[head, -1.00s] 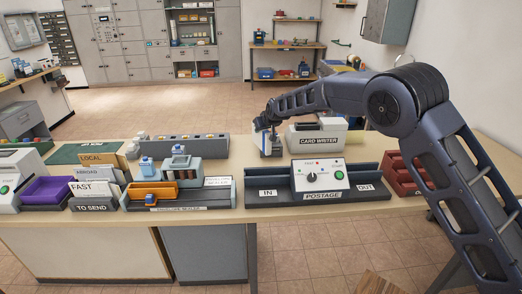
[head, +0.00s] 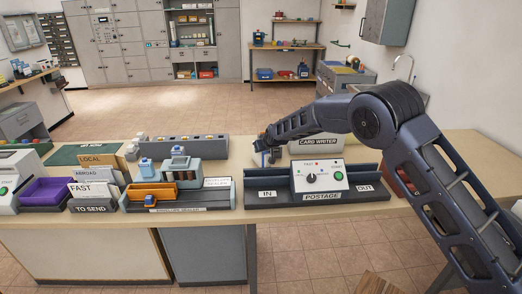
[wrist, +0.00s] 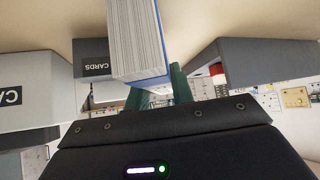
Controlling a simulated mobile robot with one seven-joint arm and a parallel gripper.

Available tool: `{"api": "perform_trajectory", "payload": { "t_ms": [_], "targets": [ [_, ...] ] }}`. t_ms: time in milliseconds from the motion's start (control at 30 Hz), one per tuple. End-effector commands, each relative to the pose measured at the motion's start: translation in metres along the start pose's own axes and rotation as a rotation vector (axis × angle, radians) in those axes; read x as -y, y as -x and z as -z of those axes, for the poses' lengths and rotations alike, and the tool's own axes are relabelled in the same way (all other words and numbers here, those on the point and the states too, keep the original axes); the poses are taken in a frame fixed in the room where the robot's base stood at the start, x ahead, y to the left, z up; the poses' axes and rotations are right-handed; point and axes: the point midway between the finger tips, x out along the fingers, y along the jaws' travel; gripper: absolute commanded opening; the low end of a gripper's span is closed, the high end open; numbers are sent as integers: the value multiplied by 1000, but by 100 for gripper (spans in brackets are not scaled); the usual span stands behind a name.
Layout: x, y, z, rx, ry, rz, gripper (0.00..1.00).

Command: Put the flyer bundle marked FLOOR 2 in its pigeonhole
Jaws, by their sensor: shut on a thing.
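My gripper (head: 264,152) is over the table behind the postage machine, partly hidden by my own arm in the head view. In the wrist view its green fingers (wrist: 157,98) are shut on a thick paper bundle (wrist: 137,42) with a blue edge. No FLOOR 2 marking can be read on it. A small pale part of the bundle shows below my gripper in the head view. A dark rack of small compartments (head: 61,38) hangs on the far left wall; its labels are too small to read, so I cannot tell whether it holds the pigeonhole.
The postage machine (head: 320,178) stands in front of my gripper, with the card writer (head: 318,142) just right of it. The envelope sealer (head: 178,192) and labelled sorting trays (head: 95,190) fill the left of the table. The floor (head: 200,104) beyond is clear.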

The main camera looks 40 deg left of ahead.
Motion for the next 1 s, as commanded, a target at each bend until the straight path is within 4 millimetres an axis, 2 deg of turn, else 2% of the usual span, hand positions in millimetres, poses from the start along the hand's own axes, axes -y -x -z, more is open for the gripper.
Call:
{"api": "perform_trajectory", "payload": {
  "t_ms": [200, 233, 300, 333, 700, 867, 1000],
  "targets": [
    [0, -2, -2, 0, -1, 0, 0],
    [0, -2, -2, 0, -1, 0, 29],
    [0, -2, -2, 0, -1, 0, 43],
    [0, -2, -2, 0, 0, 0, 45],
    [0, 3, 1, 0, 0, 0, 45],
    [0, 19, 1, -1, -2, 0, 45],
    [0, 41, 2, -2, -1, 0, 45]
  ]
}}
